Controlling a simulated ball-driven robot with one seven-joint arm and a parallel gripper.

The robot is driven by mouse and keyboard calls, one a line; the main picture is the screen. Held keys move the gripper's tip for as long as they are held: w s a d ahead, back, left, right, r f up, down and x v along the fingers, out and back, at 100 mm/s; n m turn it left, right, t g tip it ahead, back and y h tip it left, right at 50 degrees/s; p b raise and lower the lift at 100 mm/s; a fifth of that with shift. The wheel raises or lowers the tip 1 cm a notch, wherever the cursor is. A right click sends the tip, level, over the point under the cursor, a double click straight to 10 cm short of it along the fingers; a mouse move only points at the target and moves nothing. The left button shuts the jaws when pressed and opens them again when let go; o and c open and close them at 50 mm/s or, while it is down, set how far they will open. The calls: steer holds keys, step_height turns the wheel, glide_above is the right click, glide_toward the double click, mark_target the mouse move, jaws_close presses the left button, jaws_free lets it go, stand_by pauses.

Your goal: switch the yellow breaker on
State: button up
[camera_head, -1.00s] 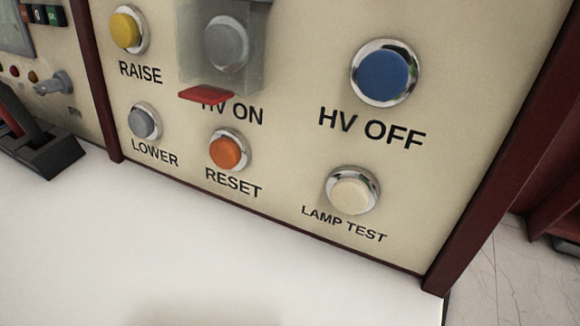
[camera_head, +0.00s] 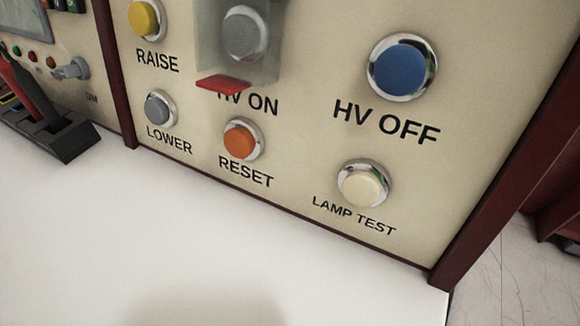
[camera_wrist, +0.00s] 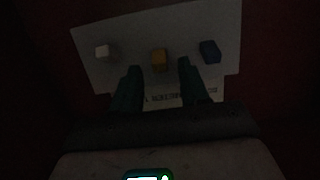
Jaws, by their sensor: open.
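The wrist view is very dark. The yellow breaker (camera_wrist: 159,58) is a small yellow block in the middle of a pale plate (camera_wrist: 125,33), between a white block and a blue block. My gripper (camera_wrist: 160,70) is open, its two fingers apart and nothing visible between them. The yellow block shows between and just beyond the fingertips. I cannot tell how far they are from it or whether they touch it. The yellow breaker's on or off position is not clear. The head view shows neither the breaker nor my gripper.
The white block (camera_wrist: 102,51) and blue block (camera_wrist: 209,51) flank the yellow one closely. In the head view, a cream panel (camera_head: 300,165) carries several round buttons. A bare white desktop (camera_head: 200,250) lies before it. Levers in a black base (camera_head: 60,140) stand at left.

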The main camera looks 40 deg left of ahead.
steer(key=p+v, duration=0.4)
steer(key=v, duration=0.6)
stand_by(0.4)
